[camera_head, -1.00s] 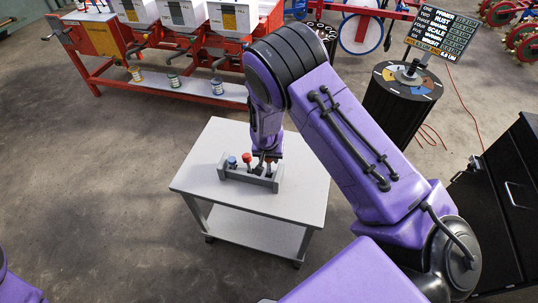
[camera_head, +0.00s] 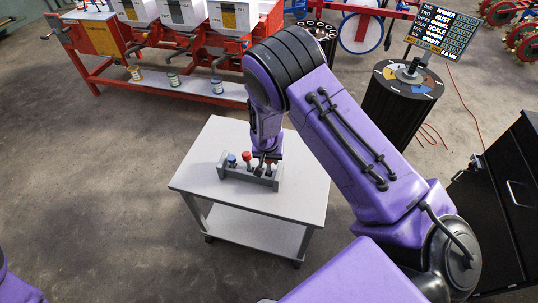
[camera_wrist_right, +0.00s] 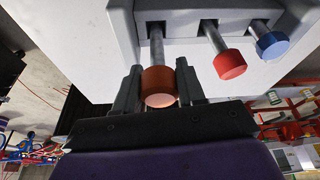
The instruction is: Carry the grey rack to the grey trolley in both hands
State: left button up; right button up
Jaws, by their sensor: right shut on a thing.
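The grey rack (camera_head: 232,173) stands upright on the pale top of the grey trolley (camera_head: 300,200). It holds a blue-capped punch (camera_head: 232,160), a red-capped punch (camera_head: 246,157) and an orange-capped punch (camera_wrist_right: 158,88) in a row. My right gripper (camera_head: 266,164) is at the rack's right end, over the orange-capped punch. My left gripper is out of view; only a bit of purple arm shows at bottom left.
A red bench (camera_head: 200,88) with white hopper boxes stands behind the trolley. A black drum (camera_head: 400,95) with a sign (camera_head: 445,32) stands at the back right, and a black cabinet (camera_head: 510,195) at the right. The floor left of the trolley is clear.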

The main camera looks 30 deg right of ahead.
jog(key=shift+f+b, duration=0.6)
jog(key=shift+f, duration=0.4)
jog(key=o, duration=1.2)
jog(key=v, duration=1)
jog(key=shift+s+a+r+b, duration=0.1)
jog(key=shift+r+b, duration=0.15)
jog(key=shift+b, duration=0.1)
